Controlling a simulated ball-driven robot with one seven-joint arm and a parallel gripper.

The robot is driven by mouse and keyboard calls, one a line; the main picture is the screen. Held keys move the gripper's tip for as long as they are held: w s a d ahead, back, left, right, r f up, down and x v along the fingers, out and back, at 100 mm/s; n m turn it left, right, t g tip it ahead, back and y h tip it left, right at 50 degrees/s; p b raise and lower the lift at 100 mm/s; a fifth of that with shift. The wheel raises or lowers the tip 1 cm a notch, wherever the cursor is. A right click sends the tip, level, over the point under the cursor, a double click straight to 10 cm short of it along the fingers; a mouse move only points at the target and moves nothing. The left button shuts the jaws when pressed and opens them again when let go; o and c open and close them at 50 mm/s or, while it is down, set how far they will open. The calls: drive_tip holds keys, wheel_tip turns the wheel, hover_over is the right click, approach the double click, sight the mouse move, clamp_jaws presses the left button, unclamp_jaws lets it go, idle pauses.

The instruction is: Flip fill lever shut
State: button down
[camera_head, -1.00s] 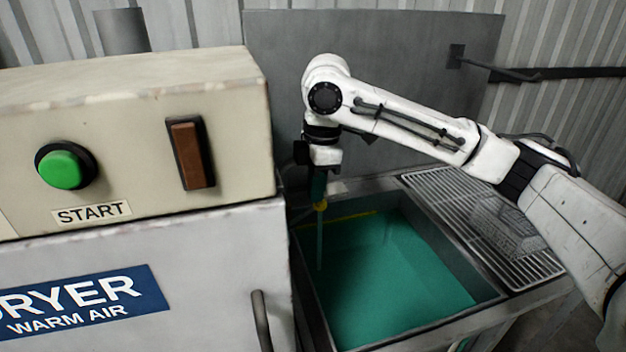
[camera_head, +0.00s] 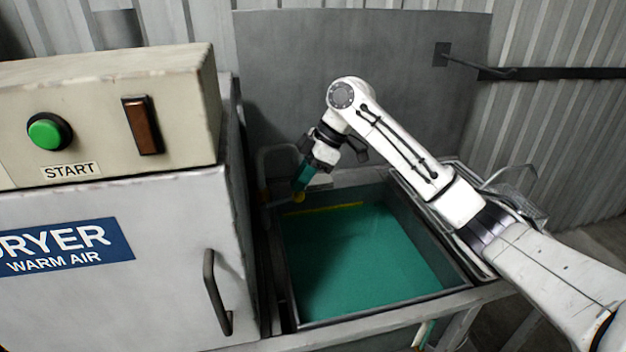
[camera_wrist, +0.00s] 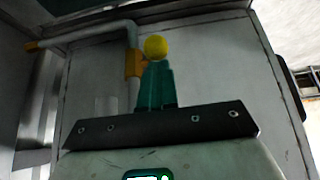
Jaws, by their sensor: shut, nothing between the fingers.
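The fill lever's yellow ball knob (camera_wrist: 156,47) shows just past the fingertips in the wrist view, next to a pipe with an orange-yellow collar (camera_wrist: 133,64). In the head view the yellow knob (camera_head: 299,197) is at the tub's back left corner, right below my fingertips. My gripper (camera_head: 302,184) is shut and tilted down to the left, its teal fingers (camera_wrist: 157,88) together with nothing between them. I cannot tell whether the fingertips touch the knob. The lever's arm is mostly hidden behind the fingers.
The tub (camera_head: 465,286) holds teal liquid, with a yellow strip at its back edge. The dryer cabinet (camera_head: 170,225) stands close on the left, with a protruding handle (camera_head: 215,292). A grey panel (camera_head: 400,60) stands behind the tub.

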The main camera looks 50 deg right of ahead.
drive_tip(key=shift+s+d+f+t+y+b, duration=0.2)
drive_tip(key=shift+d+f+t+y, duration=0.15)
drive_tip(key=shift+f, duration=0.25)
drive_tip(key=shift+s+d+f+t+y+b, duration=0.25)
drive_tip(key=shift+f+y, duration=0.2)
drive_tip(key=shift+f, duration=0.2)
drive_tip(key=shift+s+d+f+t+y+b, duration=0.2)
drive_tip(key=shift+d+f+y, duration=0.15)
drive_tip(key=shift+f, duration=0.25)
